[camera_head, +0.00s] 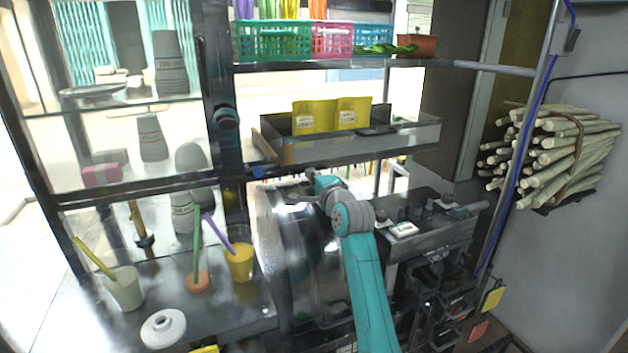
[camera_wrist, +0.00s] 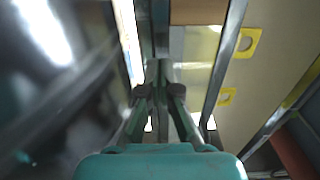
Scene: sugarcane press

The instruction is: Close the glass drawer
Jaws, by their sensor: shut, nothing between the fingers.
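The glass drawer (camera_head: 415,135) is a long see-through tray with a dark frame, in the middle of the rack in the head view. Two yellow packs (camera_head: 315,117) with white labels stand in it, with a dark flat object beside them. How far it is pulled out is hard to tell. My gripper (camera_wrist: 158,68) is shut and empty in the wrist view, its fingertips close to a grey metal upright. In the head view my arm's end is below the drawer, beside the shiny drum; the fingertips are unclear there.
Above the drawer, a shelf holds coloured baskets (camera_head: 272,40) and a brown pot (camera_head: 417,45). A shiny metal drum (camera_head: 300,250) stands below. Cups with straws (camera_head: 122,288) stand on the lower left counter. A sugarcane bundle (camera_head: 555,150) hangs on the right wall.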

